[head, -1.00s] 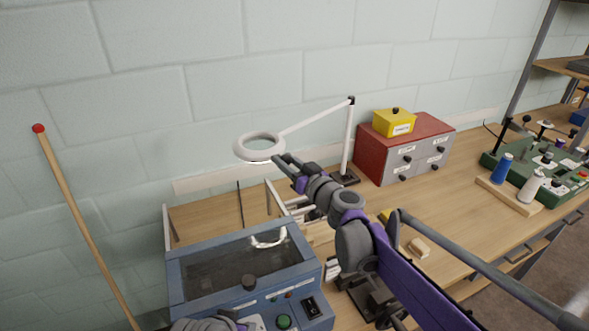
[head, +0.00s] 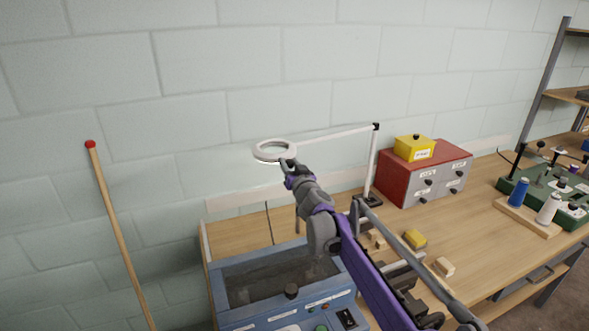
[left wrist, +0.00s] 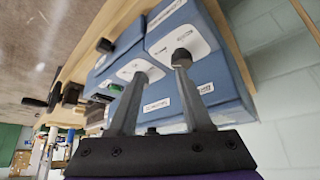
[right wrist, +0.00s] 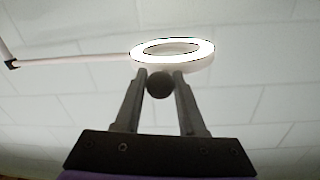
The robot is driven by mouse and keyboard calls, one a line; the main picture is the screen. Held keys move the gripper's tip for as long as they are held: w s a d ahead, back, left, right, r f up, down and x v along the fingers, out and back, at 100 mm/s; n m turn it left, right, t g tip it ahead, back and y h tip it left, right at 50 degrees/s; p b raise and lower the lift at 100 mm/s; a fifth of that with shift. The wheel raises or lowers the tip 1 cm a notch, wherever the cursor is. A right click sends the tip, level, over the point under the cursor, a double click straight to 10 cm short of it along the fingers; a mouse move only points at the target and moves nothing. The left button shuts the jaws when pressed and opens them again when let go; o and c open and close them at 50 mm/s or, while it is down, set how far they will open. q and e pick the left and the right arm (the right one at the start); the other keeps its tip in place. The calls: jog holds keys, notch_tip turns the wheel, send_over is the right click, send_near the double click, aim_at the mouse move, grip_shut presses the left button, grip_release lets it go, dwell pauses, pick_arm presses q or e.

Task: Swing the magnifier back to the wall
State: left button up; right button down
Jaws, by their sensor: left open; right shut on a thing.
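The magnifier is a white ring (head: 273,143) on a thin white arm (head: 335,133) from a post (head: 373,160) on the bench. Its ring hangs near the pale block wall, and the arm runs left from the post top. My right gripper (head: 289,163) is at the ring's front edge. In the right wrist view it is shut on a dark round knob (right wrist: 160,85) just below the lit ring (right wrist: 202,53). My left gripper (left wrist: 162,67) shows only in its wrist view, open and empty, in front of a blue box with white labels (left wrist: 222,70).
A blue machine (head: 225,290) with a tray and knobs stands below my right arm. A red drawer cabinet (head: 395,178) with a yellow box (head: 413,148) is right of the post. A red-tipped stick (head: 115,220) leans at left. Small wooden blocks (head: 445,266) lie on the bench.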

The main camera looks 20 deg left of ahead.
jog(key=shift+w+a+f, duration=0.1)
jog(key=shift+a+f, duration=0.05)
jog(key=shift+a, duration=0.05)
dwell(0.4)
jog(key=c, duration=0.5)
grip_release()
jog(key=shift+a, duration=0.1)
jog(key=v, duration=1)
jog(key=shift+s+d, duration=0.2)
jog(key=shift+s, duration=0.15)
